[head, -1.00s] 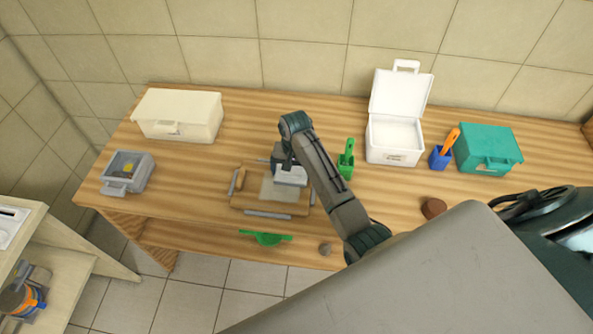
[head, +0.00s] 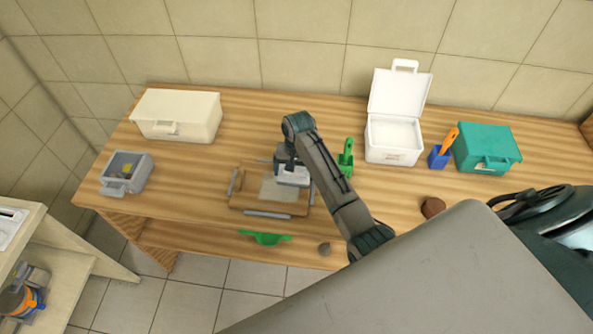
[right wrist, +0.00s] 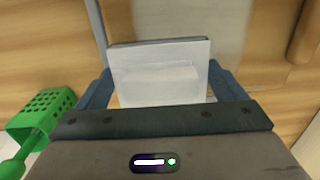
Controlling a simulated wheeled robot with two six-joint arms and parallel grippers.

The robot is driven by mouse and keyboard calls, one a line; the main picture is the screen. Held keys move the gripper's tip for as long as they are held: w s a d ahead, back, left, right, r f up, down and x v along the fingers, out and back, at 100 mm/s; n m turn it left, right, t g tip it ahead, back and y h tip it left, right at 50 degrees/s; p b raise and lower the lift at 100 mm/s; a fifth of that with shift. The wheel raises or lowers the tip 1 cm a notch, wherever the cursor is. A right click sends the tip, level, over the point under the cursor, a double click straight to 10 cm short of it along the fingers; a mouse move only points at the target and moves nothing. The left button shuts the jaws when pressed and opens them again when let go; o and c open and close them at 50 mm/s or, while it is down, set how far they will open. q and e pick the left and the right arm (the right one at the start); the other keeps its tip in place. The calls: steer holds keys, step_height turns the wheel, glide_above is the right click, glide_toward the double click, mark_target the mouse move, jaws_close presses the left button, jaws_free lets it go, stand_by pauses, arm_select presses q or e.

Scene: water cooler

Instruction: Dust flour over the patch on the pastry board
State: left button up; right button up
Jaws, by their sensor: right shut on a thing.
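The pastry board (head: 240,200) lies on the wooden table, left of centre, with grey strips along its edges. A pale patch (head: 272,190) shows on it, partly hidden by my gripper. My right gripper (head: 289,163) is shut on a pale box-shaped container (head: 292,177) above the board's right part. In the right wrist view the container (right wrist: 160,75) sits between the two blue fingers, its broad whitish face towards the camera. I cannot see its contents or the gap beneath it. My left gripper is not in view.
A blue holder (head: 438,158), teal case (head: 488,150) and brown lump (head: 432,207) are further right. A cream case (head: 177,115) and grey box (head: 127,173) are left. A green thing (head: 264,238) lies at the front edge.

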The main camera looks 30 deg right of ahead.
steer(key=shift+r, duration=3.5)
